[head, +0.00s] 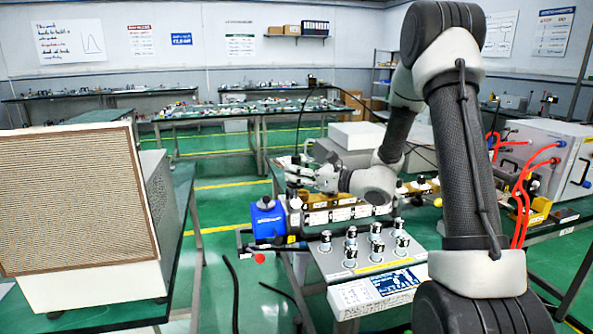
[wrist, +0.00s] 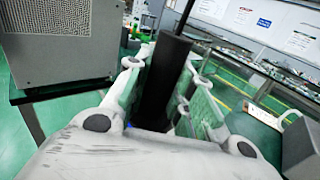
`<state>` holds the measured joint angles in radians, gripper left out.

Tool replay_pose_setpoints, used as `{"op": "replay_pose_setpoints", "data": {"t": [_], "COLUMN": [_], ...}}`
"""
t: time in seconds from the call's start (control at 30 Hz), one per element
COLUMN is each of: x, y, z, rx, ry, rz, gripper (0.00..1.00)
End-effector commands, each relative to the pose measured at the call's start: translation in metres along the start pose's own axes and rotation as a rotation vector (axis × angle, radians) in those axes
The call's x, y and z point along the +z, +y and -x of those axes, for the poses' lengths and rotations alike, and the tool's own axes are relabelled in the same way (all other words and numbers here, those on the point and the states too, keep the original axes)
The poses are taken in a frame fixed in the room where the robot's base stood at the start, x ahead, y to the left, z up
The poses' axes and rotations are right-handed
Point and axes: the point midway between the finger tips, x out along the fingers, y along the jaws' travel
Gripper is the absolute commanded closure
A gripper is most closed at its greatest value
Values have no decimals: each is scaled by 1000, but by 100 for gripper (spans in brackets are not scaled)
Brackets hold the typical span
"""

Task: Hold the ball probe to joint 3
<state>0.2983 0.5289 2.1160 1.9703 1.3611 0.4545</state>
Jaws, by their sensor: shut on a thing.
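My gripper (head: 303,173) is shut on the black handle of a probe, which fills the gap between its fingers in the wrist view (wrist: 166,70). A thin dark rod runs up from the handle. I cannot make out a ball on the held part. The waveguide line (head: 318,201), brass and grey with several white label plates (head: 341,214), lies below and right of my gripper in the head view. The labels are too small to read, so I cannot tell which joint is 3. My gripper and forearm hide part of the line's back.
A blue box (head: 267,221) stands at the line's left end. A large grilled box (head: 75,205) stands left; a white unit with red cables (head: 560,150) stands right.

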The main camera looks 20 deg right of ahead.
Motion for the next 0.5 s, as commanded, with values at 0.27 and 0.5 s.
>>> {"op": "replay_pose_setpoints", "data": {"t": [0.27,0.5], "x": [0,19], "y": [0,0], "z": [0,0], "rx": [0,-1], "ry": [0,-1], "rz": [0,4], "gripper": [100,100]}}
